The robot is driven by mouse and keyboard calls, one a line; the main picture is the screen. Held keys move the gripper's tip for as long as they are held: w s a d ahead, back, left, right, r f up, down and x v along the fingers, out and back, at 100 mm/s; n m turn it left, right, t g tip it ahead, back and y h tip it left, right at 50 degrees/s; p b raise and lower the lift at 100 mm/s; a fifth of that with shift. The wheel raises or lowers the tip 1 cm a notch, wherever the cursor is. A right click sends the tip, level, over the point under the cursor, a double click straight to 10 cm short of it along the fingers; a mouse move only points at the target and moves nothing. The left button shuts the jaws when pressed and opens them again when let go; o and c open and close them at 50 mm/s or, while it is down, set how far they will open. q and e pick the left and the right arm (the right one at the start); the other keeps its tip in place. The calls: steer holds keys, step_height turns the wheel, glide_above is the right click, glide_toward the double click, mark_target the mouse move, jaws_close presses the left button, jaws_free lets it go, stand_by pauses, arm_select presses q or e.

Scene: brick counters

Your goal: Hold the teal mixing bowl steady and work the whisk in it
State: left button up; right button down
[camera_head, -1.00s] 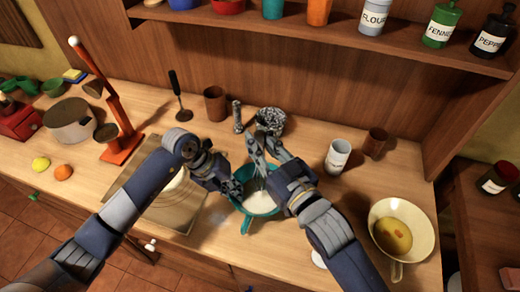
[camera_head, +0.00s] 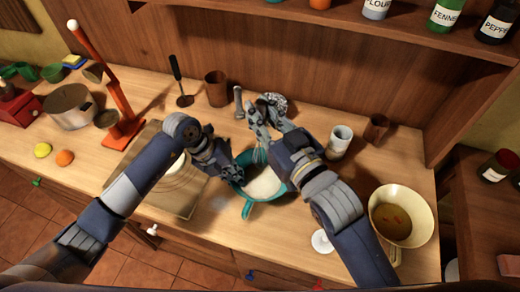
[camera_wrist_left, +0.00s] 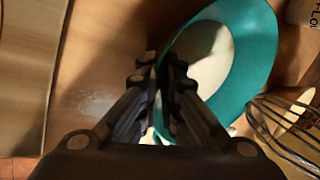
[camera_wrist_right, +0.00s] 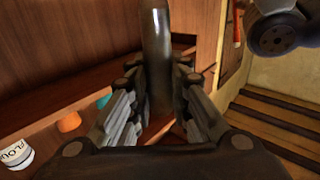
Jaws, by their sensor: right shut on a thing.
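The teal mixing bowl (camera_head: 262,199) stands on the counter with white contents; its rim is also large in the left wrist view (camera_wrist_left: 256,60). My left gripper (camera_head: 232,172) is at the bowl's left rim, its fingers close together in the left wrist view (camera_wrist_left: 163,68). Whether they pinch the rim is unclear. My right gripper (camera_head: 258,122) is beyond the bowl, shut on a grey handle (camera_wrist_right: 156,50), which seems to be the whisk's. The whisk's wire loops (camera_wrist_left: 275,125) appear by the bowl's edge in the left wrist view; their depth is unclear.
A board (camera_head: 135,190) lies under my left arm.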

arm_select(q)
steer(key=o, duration=0.3)
steer(key=shift+o, duration=0.2)
steer(key=v, duration=1.2)
